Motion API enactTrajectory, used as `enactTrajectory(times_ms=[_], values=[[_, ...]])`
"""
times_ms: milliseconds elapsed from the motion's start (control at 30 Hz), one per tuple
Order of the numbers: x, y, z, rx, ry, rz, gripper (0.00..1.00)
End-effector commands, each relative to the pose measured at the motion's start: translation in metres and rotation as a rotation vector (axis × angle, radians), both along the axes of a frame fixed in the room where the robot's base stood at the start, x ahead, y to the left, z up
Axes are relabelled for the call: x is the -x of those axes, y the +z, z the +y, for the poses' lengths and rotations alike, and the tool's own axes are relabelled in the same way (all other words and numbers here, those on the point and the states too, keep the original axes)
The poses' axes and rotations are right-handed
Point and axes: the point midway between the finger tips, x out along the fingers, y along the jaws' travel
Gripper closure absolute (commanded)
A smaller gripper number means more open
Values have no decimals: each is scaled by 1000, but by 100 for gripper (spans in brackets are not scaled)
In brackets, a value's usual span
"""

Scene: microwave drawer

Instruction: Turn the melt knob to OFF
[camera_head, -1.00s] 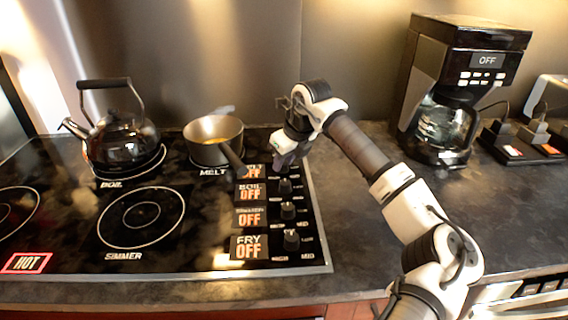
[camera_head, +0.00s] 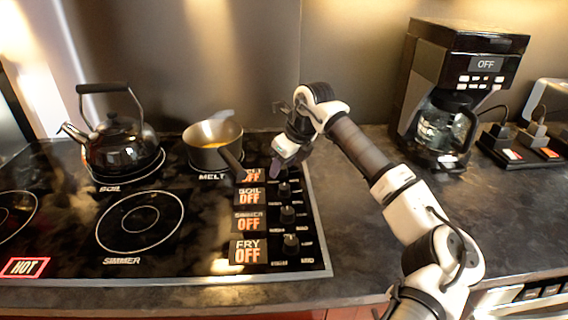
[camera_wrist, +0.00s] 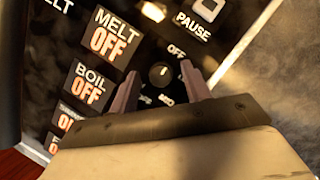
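The melt knob (camera_wrist: 160,74) is a small round dark knob with a light pointer mark, in the wrist view. The MELT display (camera_wrist: 112,38) beside it reads OFF. In the head view the display (camera_head: 254,175) is partly covered by the pot handle, and the melt knob is hidden by my gripper. My gripper (camera_head: 278,169) is over the top of the knob column. In the wrist view its two fingers (camera_wrist: 158,83) are apart, with the knob showing between and beyond their tips. Whether they touch it I cannot tell.
BOIL (camera_head: 251,196), SIMMER (camera_head: 249,221) and FRY (camera_head: 247,251) displays line the stove, with knobs beside them. A pot (camera_head: 212,134) sits on the melt burner, its handle reaching near my gripper. A kettle (camera_head: 120,147) stands left, a coffee maker (camera_head: 440,120) right.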

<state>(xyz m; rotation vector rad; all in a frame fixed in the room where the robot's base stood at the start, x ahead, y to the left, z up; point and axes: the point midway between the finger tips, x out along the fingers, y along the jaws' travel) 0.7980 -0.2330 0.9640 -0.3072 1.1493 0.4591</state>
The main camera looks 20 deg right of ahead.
Motion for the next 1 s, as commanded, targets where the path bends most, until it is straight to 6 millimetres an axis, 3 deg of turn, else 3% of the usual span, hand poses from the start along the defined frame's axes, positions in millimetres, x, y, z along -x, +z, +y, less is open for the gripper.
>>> enactTrajectory(times_ms=[367, 567, 800, 1000], values=[[2, 5, -2, 1, -2, -1, 52], [14, 37, -9, 3, -4, -2, 52], [32, 89, -19, 3, -4, -2, 52], [42, 117, -25, 1, -2, -1, 52]])
